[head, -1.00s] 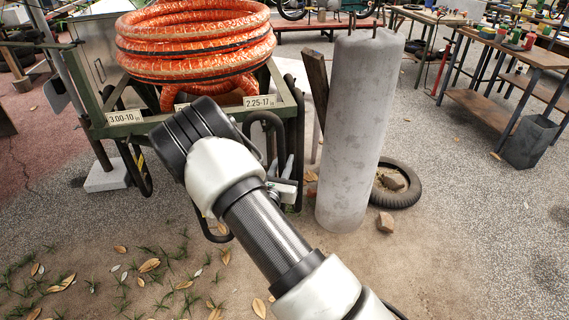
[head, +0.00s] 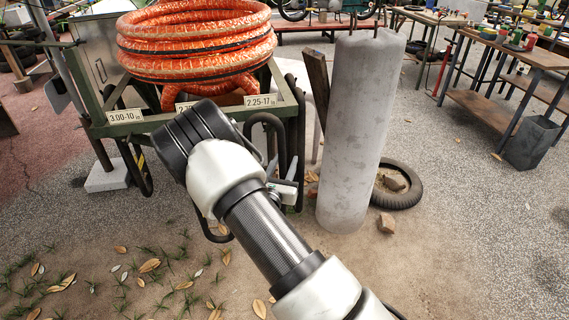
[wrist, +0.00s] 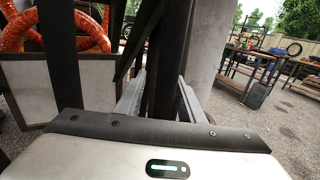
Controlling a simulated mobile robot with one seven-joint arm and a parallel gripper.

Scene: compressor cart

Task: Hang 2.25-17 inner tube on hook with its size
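A black inner tube (head: 266,117) makes a narrow loop at the cart's right front corner, just under the 2.25-17 label (head: 260,101). A lower bend of black tube (head: 216,238) shows below my arm, and the part between is hidden. My gripper (head: 283,163) is at the right strand of the loop. In the wrist view my gripper (wrist: 162,92) has its two grey fingers on either side of a dark upright strand of tube (wrist: 164,60), with little gap. The hook under the label is not clearly seen, so I cannot tell if the tube rests on it.
The cart frame (head: 290,105) carries a coiled orange hose (head: 195,45). The 3.00-10 label (head: 125,116) is at its left, with another black tube (head: 137,170) below. A grey concrete pillar (head: 352,130) stands close right of my gripper. A tyre (head: 408,196) lies behind it.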

